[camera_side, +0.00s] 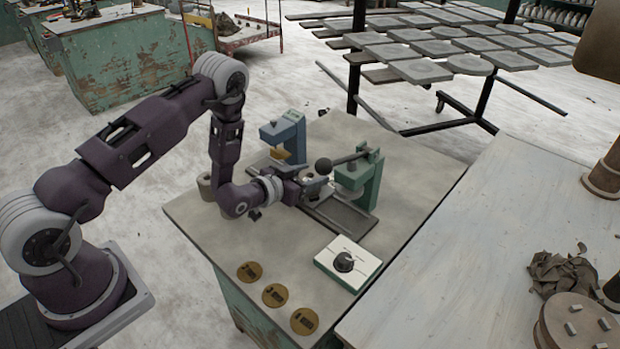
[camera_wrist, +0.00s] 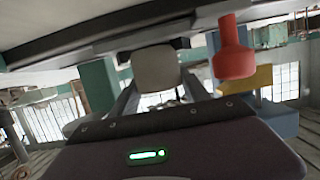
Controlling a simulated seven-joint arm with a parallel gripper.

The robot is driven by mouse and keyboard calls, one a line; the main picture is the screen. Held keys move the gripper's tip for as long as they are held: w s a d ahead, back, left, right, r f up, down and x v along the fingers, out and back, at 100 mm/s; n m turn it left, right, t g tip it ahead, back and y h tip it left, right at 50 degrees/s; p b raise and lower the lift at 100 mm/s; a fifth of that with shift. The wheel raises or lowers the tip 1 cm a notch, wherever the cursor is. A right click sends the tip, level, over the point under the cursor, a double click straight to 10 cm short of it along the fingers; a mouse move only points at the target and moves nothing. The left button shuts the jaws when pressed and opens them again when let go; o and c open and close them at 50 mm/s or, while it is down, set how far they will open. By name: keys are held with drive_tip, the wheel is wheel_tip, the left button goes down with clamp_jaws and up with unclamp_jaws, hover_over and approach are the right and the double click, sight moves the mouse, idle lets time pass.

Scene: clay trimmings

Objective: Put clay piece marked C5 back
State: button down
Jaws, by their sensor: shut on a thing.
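In the wrist view, a pale grey, rounded block (camera_wrist: 155,68) sits between the two fingers of my gripper (camera_wrist: 158,88), which are shut on it. It looks like the clay piece, but I can read no C5 mark on it. In the side view, my gripper (camera_side: 313,186) is low over the bench, just left of the green lever press (camera_side: 360,182) and above a dark tray-like base (camera_side: 340,214). The held piece is small and mostly hidden there.
A blue device (camera_side: 287,136) with a yellow part stands behind my gripper. The press lever's dark ball (camera_side: 323,166) is close above it. A control box (camera_side: 347,263) with a black knob and round brown plates (camera_side: 275,295) lie toward the front.

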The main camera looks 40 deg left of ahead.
wheel_tip(320, 180, up, 14)
wheel_tip(320, 180, up, 7)
hover_over(310, 176)
drive_tip(key=s+d, duration=0.1)
drive_tip(key=s, duration=0.2)
drive_tip(key=s+a+f+m+g+h, duration=0.1)
drive_tip(key=s+f+m+h, duration=0.35)
drive_tip(key=s+f, duration=0.9)
drive_tip(key=shift+h, duration=0.45)
wheel_tip(310, 176, down, 10)
drive_tip(key=shift+f, duration=0.15)
drive_tip(key=shift+f, duration=0.1)
drive_tip(key=c, duration=0.5)
unclamp_jaws()
